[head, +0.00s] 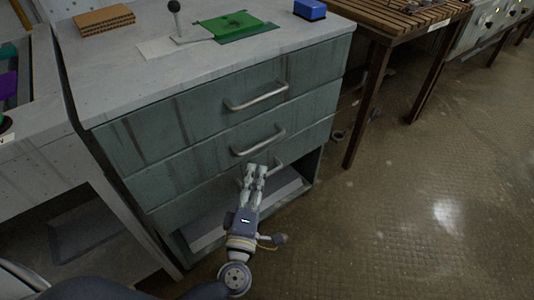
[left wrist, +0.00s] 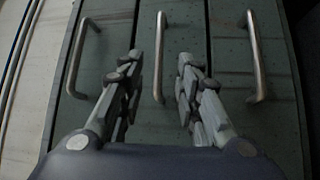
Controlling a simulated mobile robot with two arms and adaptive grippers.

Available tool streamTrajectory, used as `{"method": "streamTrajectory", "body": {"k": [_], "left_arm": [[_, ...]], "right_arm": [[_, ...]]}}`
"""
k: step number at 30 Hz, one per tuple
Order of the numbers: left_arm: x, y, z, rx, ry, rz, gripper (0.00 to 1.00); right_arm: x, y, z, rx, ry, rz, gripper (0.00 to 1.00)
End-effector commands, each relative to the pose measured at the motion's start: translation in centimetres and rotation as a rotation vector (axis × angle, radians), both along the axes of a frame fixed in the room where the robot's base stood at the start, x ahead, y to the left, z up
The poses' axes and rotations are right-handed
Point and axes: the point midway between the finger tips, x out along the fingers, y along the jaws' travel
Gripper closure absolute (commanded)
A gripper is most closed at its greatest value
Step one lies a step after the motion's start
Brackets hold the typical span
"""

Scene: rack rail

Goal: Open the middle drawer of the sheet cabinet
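The grey-green sheet cabinet (head: 185,125) has three stacked drawers with metal bar handles, all apparently shut. The middle drawer (head: 190,155) carries the middle handle (head: 258,142); this handle also shows in the left wrist view (left wrist: 160,58). My left gripper (head: 255,170) is in front of the cabinet, its fingers open and empty. In the head view its fingertips appear just below the middle handle and partly hide the bottom handle (head: 277,164). In the left wrist view, the middle handle appears between the spread fingers (left wrist: 157,68); no contact is visible. My right gripper is not in view.
The top drawer handle (head: 257,97) is above. An open shelf space (head: 205,238) lies under the drawers. The cabinet top (head: 120,75) holds a cardboard stack (head: 104,20), a green piece (head: 236,25) and a blue box (head: 310,9).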

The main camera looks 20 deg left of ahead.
Motion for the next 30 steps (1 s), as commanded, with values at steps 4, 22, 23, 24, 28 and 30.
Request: {"method": "streamTrajectory", "body": {"k": [4, 22, 23, 24, 28, 30], "left_arm": [[2.6, 0.3, 0.5, 0.003, -0.005, 0.001, 0.69], [9.7, 1.1, 1.4, 0.005, 0.0, -0.001, 0.69], [9.8, 1.1, 1.4, 0.005, 0.001, -0.001, 0.69], [9.8, 1.1, 1.4, 0.005, 0.001, -0.001, 0.69], [9.7, 1.1, 1.4, 0.005, 0.001, -0.001, 0.69], [9.7, 1.1, 1.3, 0.005, 0.001, -0.001, 0.82]], "right_arm": [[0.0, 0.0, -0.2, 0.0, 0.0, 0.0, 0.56], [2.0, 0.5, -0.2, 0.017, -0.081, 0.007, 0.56], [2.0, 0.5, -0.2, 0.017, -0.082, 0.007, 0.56], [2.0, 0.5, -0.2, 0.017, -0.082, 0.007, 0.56], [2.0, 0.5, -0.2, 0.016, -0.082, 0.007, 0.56], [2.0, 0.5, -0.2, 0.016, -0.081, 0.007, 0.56]]}}
